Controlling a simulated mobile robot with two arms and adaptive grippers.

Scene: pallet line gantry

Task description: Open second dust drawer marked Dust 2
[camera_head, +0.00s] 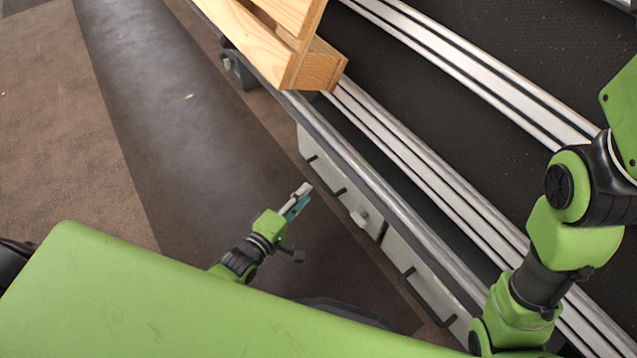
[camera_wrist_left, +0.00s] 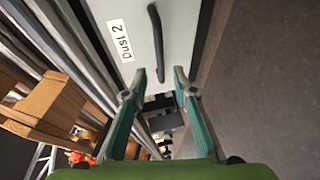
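The drawer marked Dust 2 (camera_wrist_left: 120,62) has a light grey front in the left wrist view, with a white label (camera_wrist_left: 120,40) and a black bar handle (camera_wrist_left: 156,42). In the head view, two grey drawer fronts sit under the conveyor edge. The labels cannot be read there, but the upper one (camera_head: 350,197), with its black handle (camera_head: 327,177), is nearest my gripper. My left gripper (camera_head: 303,192) is open and empty, just left of that front. In the left wrist view its teal fingers (camera_wrist_left: 154,84) are apart, with the handle's lower end between and beyond the tips. The drawer appears shut. My right gripper is out of view.
A metal-railed conveyor (camera_head: 440,178) runs diagonally above the drawers. A wooden pallet (camera_head: 318,66) rests on it. A second drawer front (camera_head: 425,268) with a black handle lies to the lower right. The floor (camera_head: 185,110) left of the conveyor is clear.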

